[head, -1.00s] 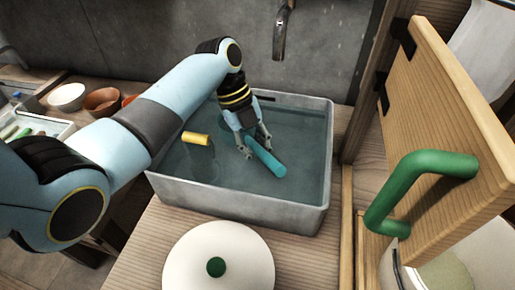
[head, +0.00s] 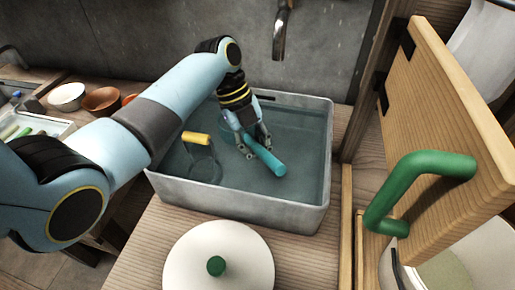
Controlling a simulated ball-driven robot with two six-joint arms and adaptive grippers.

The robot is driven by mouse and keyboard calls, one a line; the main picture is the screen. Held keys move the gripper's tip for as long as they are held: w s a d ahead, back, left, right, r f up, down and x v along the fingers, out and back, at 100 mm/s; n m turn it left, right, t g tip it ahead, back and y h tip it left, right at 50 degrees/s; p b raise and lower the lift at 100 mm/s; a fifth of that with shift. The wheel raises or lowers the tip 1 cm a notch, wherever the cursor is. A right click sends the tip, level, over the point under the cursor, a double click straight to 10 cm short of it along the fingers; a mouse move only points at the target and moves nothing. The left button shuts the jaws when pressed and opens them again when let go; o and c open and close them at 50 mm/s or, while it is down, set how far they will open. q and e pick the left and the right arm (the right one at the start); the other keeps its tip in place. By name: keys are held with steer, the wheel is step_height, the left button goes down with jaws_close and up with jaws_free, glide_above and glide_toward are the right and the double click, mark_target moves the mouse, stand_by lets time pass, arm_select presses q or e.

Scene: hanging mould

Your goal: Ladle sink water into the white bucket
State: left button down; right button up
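The grey sink (head: 240,214) is filled with bluish water (head: 300,170). A teal rod-like handle (head: 268,161), apparently the ladle's, lies slanted in it; its other end is hidden by my gripper. My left gripper (head: 256,147) reaches down into the sink with its fingers on both sides of this handle, seemingly closed against it. A yellow handle (head: 196,138) with a greyish ring-like part below it is at the sink's left. The white bucket (head: 480,262) is at the lower right, partly hidden by a wooden door. My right gripper is not in view.
The wooden door (head: 450,110) with a green handle (head: 385,205) stands open at right. A metal tap (head: 280,35) hangs above the sink. A white lid (head: 190,265) with a green knob lies in front. Bowls (head: 102,100) stand on the left shelf.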

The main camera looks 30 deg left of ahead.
mark_target(258, 143)
arm_select(q)
steer(key=shift+r+p, duration=0.55)
step_height(258, 143, up, 11)
steer(key=p, duration=1)
step_height(258, 143, up, 2)
steer(key=shift+r+p, duration=0.25)
steer(key=shift+p, duration=0.8)
steer(key=shift+s, duration=0.1)
